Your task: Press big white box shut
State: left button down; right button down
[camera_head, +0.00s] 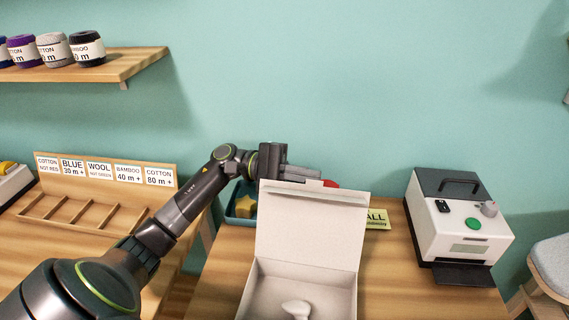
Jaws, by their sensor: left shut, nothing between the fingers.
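The big white box (310,238) stands on the table in the lower middle with its lid raised upright at the back. A white object (296,308) lies inside it; its lower part is cut off by the frame edge. My left gripper (318,175) is behind the top edge of the raised lid, with its fingers shut and pointing right. The lid hides part of the gripper, and I cannot tell whether they touch. My right gripper is not in view.
A blue tray (232,213) with a yellow item and a red item sit behind the box. A yellow-green card (377,219) lies right of the lid. A white and dark machine (460,222) stands further right. A wooden divided rack (85,208) is at left.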

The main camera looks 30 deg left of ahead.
pick_arm(q)
jog(key=s, duration=0.1)
jog(key=s+r+p, duration=0.1)
jog(key=s+d, duration=0.1)
jog(key=shift+r, duration=0.35)
